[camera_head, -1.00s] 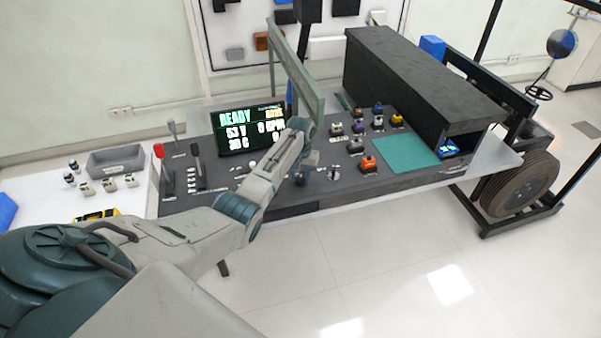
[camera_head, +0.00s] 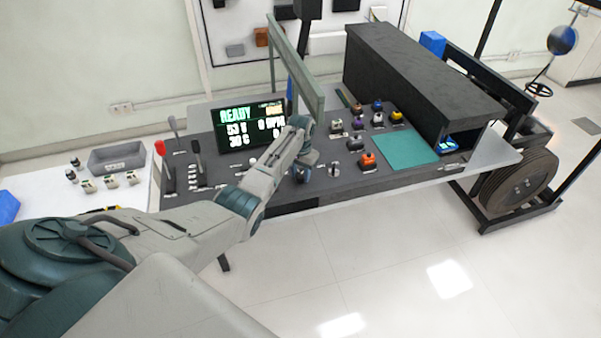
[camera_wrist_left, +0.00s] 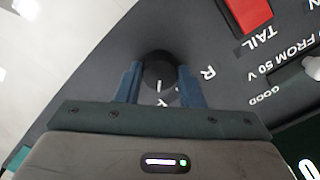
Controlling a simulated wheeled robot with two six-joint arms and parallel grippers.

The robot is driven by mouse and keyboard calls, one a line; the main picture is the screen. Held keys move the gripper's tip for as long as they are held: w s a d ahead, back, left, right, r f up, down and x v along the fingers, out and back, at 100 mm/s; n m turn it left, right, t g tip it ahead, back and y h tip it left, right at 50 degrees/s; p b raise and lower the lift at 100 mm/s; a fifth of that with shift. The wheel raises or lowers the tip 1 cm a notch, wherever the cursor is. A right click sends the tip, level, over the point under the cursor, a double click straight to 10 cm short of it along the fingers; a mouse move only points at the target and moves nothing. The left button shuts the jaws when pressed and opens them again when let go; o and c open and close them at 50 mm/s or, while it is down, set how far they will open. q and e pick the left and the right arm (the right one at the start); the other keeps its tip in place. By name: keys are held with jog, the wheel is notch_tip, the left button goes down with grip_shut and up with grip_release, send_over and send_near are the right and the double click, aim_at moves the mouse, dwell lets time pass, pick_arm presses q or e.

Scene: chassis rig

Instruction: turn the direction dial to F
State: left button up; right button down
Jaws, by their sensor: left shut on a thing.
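The direction dial (camera_wrist_left: 158,72) is a round dark knob with a white pointer line, in the upper middle of the left wrist view. My left gripper (camera_wrist_left: 160,78) has its two blue fingers on either side of the knob and is shut on it. The pointer line runs down the picture, toward a white mark partly hidden at the knob's lower edge. A white letter R (camera_wrist_left: 208,74) is printed right of the knob. No letter F can be made out. In the head view my left gripper (camera_head: 303,173) is low at the console's front, and the dial is hidden there.
A lit screen (camera_head: 250,126) reading READY stands behind my left arm. Levers (camera_head: 197,160) stand at the left. Several coloured buttons (camera_head: 368,160) and a green mat (camera_head: 408,149) lie to the right. A red part marked TAIL (camera_wrist_left: 248,12) is near the dial.

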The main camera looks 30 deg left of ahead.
aim_at(301, 175)
pick_arm(q)
jog(key=o, duration=1)
jog(key=shift+r, duration=0.1)
notch_tip(301, 175, up, 11)
jog(key=shift+f+b, duration=0.1)
jog(key=shift+b, duration=1.1)
jog(key=shift+f, duration=0.1)
